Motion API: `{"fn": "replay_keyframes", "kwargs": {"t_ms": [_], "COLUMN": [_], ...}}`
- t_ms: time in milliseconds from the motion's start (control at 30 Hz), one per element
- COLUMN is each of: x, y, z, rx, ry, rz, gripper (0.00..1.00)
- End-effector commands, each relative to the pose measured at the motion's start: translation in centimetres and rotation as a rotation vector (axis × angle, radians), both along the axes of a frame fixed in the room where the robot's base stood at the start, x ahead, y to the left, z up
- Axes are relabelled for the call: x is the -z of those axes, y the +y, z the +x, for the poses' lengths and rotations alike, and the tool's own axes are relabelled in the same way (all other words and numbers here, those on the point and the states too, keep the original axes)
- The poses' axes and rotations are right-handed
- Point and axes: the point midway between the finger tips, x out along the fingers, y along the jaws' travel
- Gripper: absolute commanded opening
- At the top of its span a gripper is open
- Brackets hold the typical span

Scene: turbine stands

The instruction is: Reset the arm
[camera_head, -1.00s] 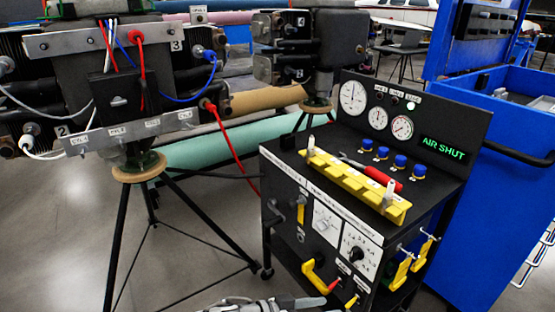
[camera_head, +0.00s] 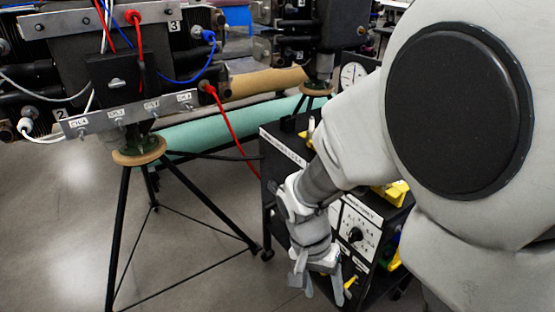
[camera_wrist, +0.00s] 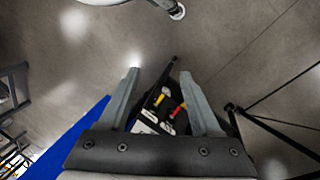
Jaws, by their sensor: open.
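My gripper (camera_head: 318,284) hangs low in front of the black test cart (camera_head: 285,147) in the head view, its fingers pointing down. In the wrist view the two grey fingers of my gripper (camera_wrist: 159,74) are spread apart with nothing held between them. Part of the black cart with red and yellow handles shows beyond and between the fingers. My arm (camera_head: 355,130) crosses the right half of the head view and hides most of the cart top.
A turbine rig on a tripod stand (camera_head: 122,200) is at the left, with red, blue and white cables. A red cable (camera_head: 232,135) runs toward the cart. A blue cabinet (camera_wrist: 75,140) shows at left in the wrist view. Grey floor (camera_head: 60,230) is clear at lower left.

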Motion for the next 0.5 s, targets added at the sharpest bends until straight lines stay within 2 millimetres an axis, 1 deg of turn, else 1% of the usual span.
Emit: {"fn": "replay_keyframes", "kwargs": {"t_ms": [33, 200, 333, 500], "x": [-1.3, -5.3, -8.3, -12.1], "y": [-0.2, -1.0, -1.8, -3.0], "z": [0.1, -0.1, -0.6, -1.6], "rx": [-0.015, -0.105, -0.18, -0.288], "ry": [-0.024, -0.106, -0.188, -0.314], "rz": [0.048, 0.168, 0.225, 0.251], "gripper": [0.65, 0.65, 0.65, 0.65]}}
